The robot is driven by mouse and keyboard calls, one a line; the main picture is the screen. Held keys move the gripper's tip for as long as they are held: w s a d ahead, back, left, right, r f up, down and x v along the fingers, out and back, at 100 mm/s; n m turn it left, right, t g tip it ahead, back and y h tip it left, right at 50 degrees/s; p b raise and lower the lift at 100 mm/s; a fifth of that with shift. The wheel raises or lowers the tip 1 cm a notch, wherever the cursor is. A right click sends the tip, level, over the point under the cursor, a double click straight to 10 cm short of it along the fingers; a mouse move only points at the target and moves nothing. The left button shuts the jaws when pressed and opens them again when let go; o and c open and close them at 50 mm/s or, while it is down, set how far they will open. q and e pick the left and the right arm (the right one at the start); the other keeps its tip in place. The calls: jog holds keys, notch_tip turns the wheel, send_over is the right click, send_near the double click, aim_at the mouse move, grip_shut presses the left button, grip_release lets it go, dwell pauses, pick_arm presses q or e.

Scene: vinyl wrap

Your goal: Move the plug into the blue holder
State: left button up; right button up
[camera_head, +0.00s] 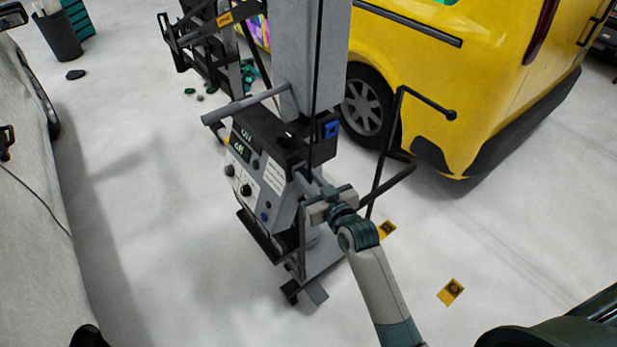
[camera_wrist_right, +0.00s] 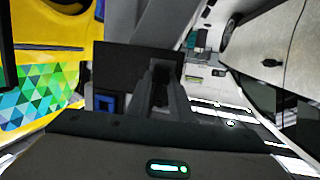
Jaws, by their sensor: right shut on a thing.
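The blue holder (camera_head: 331,129) is a small blue square bracket on the side of a grey machine with a control panel. It also shows in the wrist view (camera_wrist_right: 105,103), left of my fingers. My right gripper (camera_head: 313,184) reaches in beside the machine, below the holder and apart from it. In the wrist view the right gripper (camera_wrist_right: 161,88) is shut on a dark thing, likely the plug (camera_wrist_right: 160,72), mostly hidden between the fingers. The plug cannot be made out clearly in the head view. My left gripper is not in view.
The grey machine (camera_head: 262,190) stands on a wheeled base with a tall column and a side handle (camera_head: 245,104). A black bent frame (camera_head: 384,150) is close right of my right gripper. A yellow van (camera_head: 480,90) stands behind. Open pale floor lies around.

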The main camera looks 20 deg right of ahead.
grip_shut()
jog(key=shift+s+d+p, duration=0.35)
jog(key=shift+s, duration=0.2)
jog(key=shift+a, duration=0.1)
dwell(0.4)
jog(key=shift+s, duration=0.2)
jog(key=shift+s+d+p, duration=0.2)
jog(key=shift+s+p, duration=0.1)
jog(key=s+d+p, duration=0.2)
jog(key=s, duration=0.3)
jog(key=shift+s, duration=0.35)
dwell(0.8)
dwell(0.3)
